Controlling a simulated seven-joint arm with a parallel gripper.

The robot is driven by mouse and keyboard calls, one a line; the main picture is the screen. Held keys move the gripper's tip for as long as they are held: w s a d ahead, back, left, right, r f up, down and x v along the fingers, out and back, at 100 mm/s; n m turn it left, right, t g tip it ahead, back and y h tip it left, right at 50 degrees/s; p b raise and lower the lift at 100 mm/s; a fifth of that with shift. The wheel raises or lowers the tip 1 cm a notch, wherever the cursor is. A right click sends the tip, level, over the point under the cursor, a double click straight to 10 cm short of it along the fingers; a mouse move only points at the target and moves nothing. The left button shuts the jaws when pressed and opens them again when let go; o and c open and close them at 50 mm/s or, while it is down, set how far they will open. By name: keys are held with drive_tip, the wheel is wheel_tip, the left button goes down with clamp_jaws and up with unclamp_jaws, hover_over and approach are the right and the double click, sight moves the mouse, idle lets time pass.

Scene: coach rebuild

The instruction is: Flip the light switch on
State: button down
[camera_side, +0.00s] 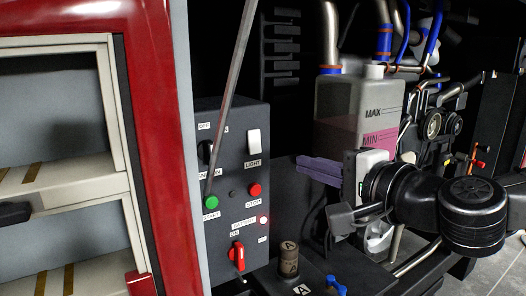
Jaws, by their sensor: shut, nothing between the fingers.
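The light switch (254,142) is a white rocker above the label LIGHT, at the upper right of a dark grey control panel (232,178). I cannot tell which way the rocker is tipped. My gripper (299,168) has purple fingers pointing left toward the panel. The fingers are shut with nothing between them. They are to the right of the light switch and a little lower in the picture, apart from it.
The panel also carries a black rotary knob (205,152), a green START button (211,202), a red STOP button (255,190) and a red battery switch (237,255). A grey rod (234,85) slants across the panel's front. A MAX/MIN tank (345,105) stands behind my gripper.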

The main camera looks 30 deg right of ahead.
sight(255, 149)
drive_tip(key=w, duration=0.4)
drive_tip(key=w+f, duration=0.1)
drive_tip(key=w, duration=0.4)
drive_tip(key=w+f, duration=0.1)
drive_tip(key=w, duration=0.4)
drive_tip(key=shift+w, duration=0.15)
idle(0.4)
drive_tip(key=s+f, duration=0.2)
drive_tip(key=s, duration=1.2)
